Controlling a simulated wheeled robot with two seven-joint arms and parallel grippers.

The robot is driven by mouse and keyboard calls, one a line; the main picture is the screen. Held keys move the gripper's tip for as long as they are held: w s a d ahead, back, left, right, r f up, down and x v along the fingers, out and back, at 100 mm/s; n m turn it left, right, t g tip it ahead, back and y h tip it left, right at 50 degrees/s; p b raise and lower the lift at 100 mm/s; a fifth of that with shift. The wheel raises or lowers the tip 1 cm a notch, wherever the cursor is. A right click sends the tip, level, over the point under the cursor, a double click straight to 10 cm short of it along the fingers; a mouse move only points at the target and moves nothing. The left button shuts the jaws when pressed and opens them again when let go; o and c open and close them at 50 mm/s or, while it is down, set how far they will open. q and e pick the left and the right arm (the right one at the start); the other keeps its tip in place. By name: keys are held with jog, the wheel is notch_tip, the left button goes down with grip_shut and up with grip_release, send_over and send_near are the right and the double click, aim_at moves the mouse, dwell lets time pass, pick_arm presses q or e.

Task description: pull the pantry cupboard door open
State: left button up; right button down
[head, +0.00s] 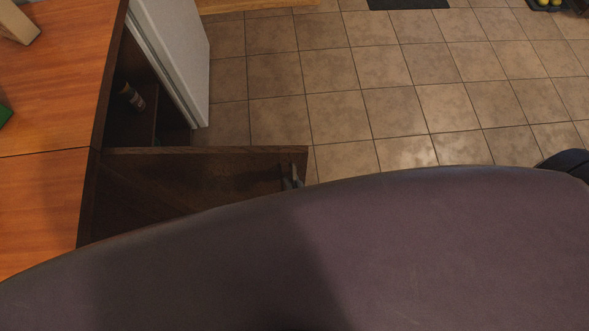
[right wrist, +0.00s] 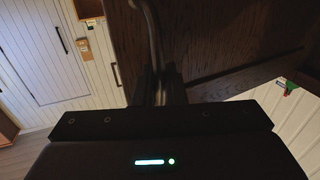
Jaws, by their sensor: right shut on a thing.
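The dark wooden pantry cupboard door (head: 200,178) stands swung out from the orange-topped cabinet, and its inner space shows behind it. The door also fills the upper middle of the right wrist view (right wrist: 225,40). My left gripper is not in view.
A bottle (head: 130,96) stands inside the open cupboard (head: 128,126). A white panel-like appliance or door (head: 178,55) stands just beyond it. The orange wooden countertop (head: 50,75) is at left. The tiled floor (head: 400,100) to the right is clear.

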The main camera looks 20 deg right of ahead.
jog(key=c, duration=1.6)
grip_release()
jog(key=shift+d, duration=0.1)
jog(key=shift+s, duration=0.15)
jog(key=s, duration=0.2)
jog(key=s+d+b, duration=0.1)
jog(key=s, duration=0.4)
jog(key=shift+s+d, duration=0.15)
jog(key=shift+s, duration=0.1)
